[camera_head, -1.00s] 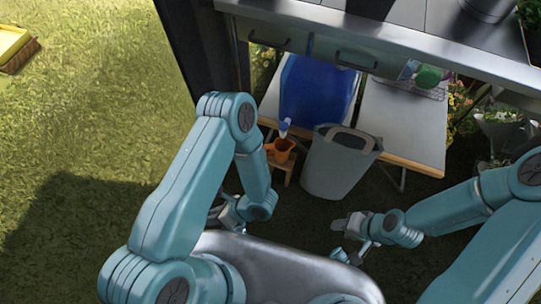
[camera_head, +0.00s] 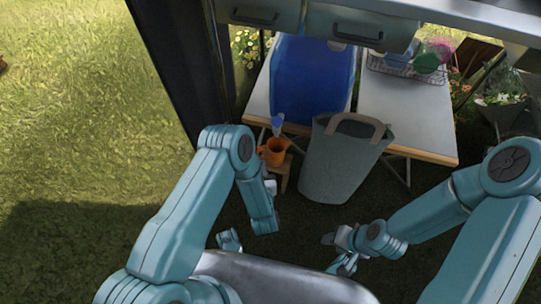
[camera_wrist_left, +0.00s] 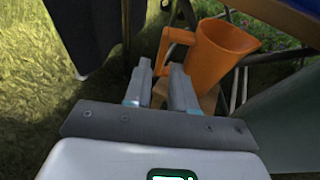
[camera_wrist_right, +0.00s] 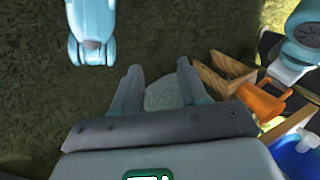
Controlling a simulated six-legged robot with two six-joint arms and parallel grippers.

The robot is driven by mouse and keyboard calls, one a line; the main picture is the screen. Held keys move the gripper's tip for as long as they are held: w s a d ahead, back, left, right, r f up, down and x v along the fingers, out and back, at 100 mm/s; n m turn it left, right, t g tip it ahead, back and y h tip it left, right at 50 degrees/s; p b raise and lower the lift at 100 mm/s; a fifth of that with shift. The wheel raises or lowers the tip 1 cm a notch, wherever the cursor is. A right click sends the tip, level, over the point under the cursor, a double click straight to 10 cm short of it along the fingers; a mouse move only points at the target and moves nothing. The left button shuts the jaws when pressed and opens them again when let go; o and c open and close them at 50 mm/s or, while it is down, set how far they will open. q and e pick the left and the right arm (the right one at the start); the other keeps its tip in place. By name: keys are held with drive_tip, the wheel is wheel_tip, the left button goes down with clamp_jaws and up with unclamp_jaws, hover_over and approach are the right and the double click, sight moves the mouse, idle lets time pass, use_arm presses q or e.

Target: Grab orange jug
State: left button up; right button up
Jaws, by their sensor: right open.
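The orange jug (camera_head: 274,151) stands upright on a small wooden stool (camera_head: 285,175), below the spout of a blue container. In the left wrist view the jug (camera_wrist_left: 219,52) is just beyond my left gripper (camera_wrist_left: 160,78), its handle toward the left. The left fingers are apart and empty, close to the handle; I see no contact. In the head view my left forearm hides most of that gripper. My right gripper (camera_head: 335,252) is open and empty, low and right of the jug. In the right wrist view the jug (camera_wrist_right: 262,101) is at the right.
A grey-green basket (camera_head: 338,168) with brown handles stands right of the stool. The blue container (camera_head: 312,80) rests on a table (camera_head: 405,120) with a wire rack (camera_head: 405,68). A dark post (camera_head: 182,75) rises at left. Open grass lies left of it.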

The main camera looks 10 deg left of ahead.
use_arm(q)
drive_tip(key=b+x, duration=0.2)
drive_tip(key=x, duration=0.4)
drive_tip(key=shift+w, duration=0.35)
clamp_jaws()
